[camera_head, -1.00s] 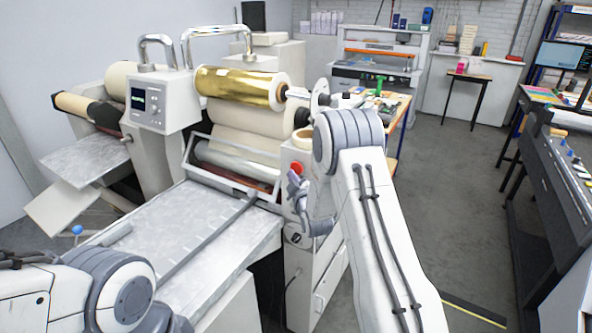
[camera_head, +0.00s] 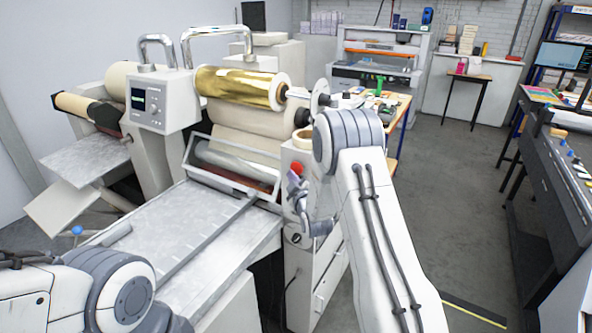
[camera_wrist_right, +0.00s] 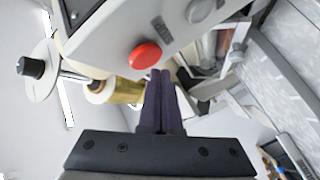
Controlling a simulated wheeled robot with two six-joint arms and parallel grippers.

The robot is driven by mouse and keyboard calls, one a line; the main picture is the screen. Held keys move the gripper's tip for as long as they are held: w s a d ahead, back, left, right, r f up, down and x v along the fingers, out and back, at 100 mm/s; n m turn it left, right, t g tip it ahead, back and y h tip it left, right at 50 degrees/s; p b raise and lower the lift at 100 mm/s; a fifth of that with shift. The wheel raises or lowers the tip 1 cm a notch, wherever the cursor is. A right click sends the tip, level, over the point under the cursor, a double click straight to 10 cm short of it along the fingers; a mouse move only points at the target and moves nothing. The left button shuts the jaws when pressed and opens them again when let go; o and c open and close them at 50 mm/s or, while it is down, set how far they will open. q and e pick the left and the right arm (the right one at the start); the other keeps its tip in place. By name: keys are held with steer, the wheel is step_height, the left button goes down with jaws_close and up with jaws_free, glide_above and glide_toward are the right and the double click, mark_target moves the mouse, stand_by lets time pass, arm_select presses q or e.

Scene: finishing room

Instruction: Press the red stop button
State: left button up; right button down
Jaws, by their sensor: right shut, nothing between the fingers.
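The red stop button (camera_head: 297,168) is a round knob on the pale front panel at the right end of the laminating machine (camera_head: 299,215). My right gripper (camera_head: 294,182) is just below and in front of it, and its fingers are shut and empty. In the right wrist view the red stop button (camera_wrist_right: 145,55) shows whole, just left of and beyond the shut fingertips (camera_wrist_right: 160,74). A gap between fingertips and button cannot be judged for certain. My left arm shows at the lower left of the head view, but its gripper is out of sight.
A gold foil roll (camera_head: 236,84) sits on top of the machine. A metal feed table (camera_head: 170,235) reaches toward me. A grey round knob (camera_wrist_right: 201,10) shows near the button. The floor (camera_head: 450,200) to the right is open.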

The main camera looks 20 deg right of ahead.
stand_by(0.6)
steer(key=shift+w+d+b, duration=0.25)
steer(key=shift+d+b, duration=0.1)
steer(key=shift+b, duration=0.1)
steer(key=shift+w+d+b, duration=0.25)
steer(key=shift+d+b, duration=0.05)
steer(key=shift+d, duration=0.05)
stand_by(0.5)
steer(key=shift+a, duration=0.1)
stand_by(0.3)
steer(key=shift+s+a+b, duration=0.35)
steer(key=shift+s+a, duration=0.15)
steer(key=shift+a, duration=0.05)
